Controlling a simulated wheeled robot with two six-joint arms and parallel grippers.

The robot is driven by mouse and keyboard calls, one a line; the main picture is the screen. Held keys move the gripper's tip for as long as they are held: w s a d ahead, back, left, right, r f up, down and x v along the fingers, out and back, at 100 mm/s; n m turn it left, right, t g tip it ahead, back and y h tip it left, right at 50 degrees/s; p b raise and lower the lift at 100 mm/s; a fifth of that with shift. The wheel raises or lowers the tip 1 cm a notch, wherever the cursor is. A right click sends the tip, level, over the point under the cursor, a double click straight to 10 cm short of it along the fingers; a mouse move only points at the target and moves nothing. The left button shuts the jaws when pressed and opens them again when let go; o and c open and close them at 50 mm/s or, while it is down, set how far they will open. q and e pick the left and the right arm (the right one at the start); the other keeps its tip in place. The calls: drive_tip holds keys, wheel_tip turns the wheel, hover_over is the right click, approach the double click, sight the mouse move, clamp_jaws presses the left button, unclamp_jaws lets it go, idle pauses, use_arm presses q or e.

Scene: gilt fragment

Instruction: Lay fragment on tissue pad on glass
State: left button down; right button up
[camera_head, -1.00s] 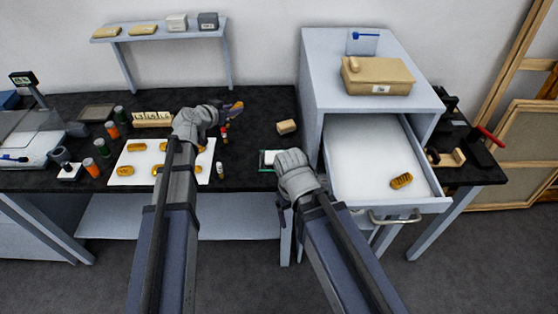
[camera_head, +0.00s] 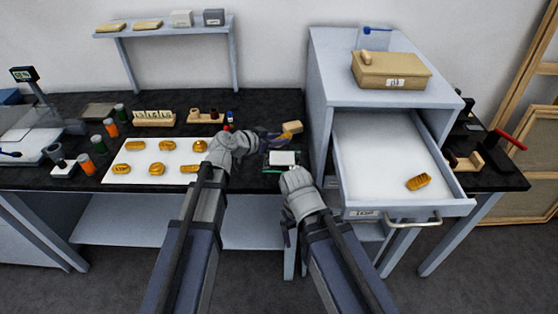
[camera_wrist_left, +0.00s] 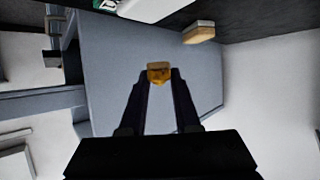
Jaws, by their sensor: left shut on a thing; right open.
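The gilt fragment (camera_wrist_left: 159,73) is a small golden-brown piece held between the fingertips of my left gripper (camera_wrist_left: 158,80), which is shut on it. In the head view my left gripper (camera_head: 277,138) is above the bench, just behind the glass. The tissue pad (camera_head: 283,158) is a white rectangle on the dark, green-edged glass (camera_head: 267,168) near the bench's front edge. The pad and glass are partly cut off at the top of the left wrist view. My right gripper (camera_head: 288,236) is open, low in front of the bench; its fingers are mostly hidden.
A white sheet (camera_head: 112,180) with several gilt pieces lies to the left. The cabinet's open drawer (camera_head: 375,150), holding another gilt piece (camera_head: 418,182), juts out on the right. A tan box (camera_head: 391,72) sits on the cabinet.

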sight(278, 159)
use_arm(q)
drive_tip(key=shift+f+b, duration=2.55)
drive_tip(key=shift+f, duration=0.65)
use_arm(e)
wheel_tip(278, 159, down, 6)
drive_tip(key=shift+f, duration=0.2)
use_arm(q)
drive_tip(key=shift+f, duration=0.1)
use_arm(e)
drive_tip(key=shift+f, duration=0.1)
use_arm(q)
drive_tip(key=shift+f, duration=0.15)
drive_tip(key=c, duration=0.6)
unclamp_jaws()
drive_tip(key=shift+r, duration=0.3)
drive_tip(key=p+v, duration=0.5)
drive_tip(key=v, duration=0.7)
drive_tip(key=shift+f, duration=0.1)
use_arm(e)
wheel_tip(278, 159, up, 5)
drive_tip(key=shift+r, duration=0.2)
